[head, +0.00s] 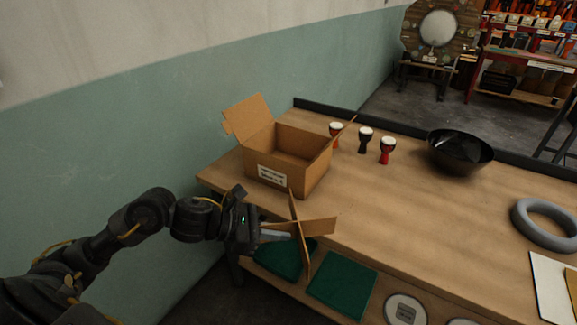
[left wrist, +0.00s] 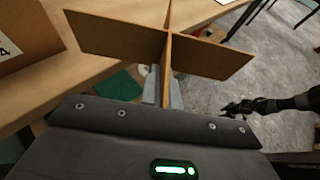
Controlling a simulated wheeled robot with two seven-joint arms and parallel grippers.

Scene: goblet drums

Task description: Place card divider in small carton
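The card divider (head: 318,226) is a brown cross of two interlocked cardboard panels. My left gripper (head: 289,234) is shut on one panel of it and holds it in front of the table's front edge, below and to the right of the carton. In the left wrist view the fingers (left wrist: 163,88) pinch the divider (left wrist: 205,53) near its crossing. The small carton (head: 287,165) stands open on the table at its left end, flaps spread, and its visible inside looks empty. It shows partly in the left wrist view (left wrist: 25,32). My right gripper is not seen in the head view.
Several small goblet drums (head: 365,140) stand right of the carton. A black bowl (head: 460,150) and a grey ring (head: 545,224) lie further right on the table (head: 400,215). Green pads (head: 341,284) lie on a lower shelf. The table's middle is clear.

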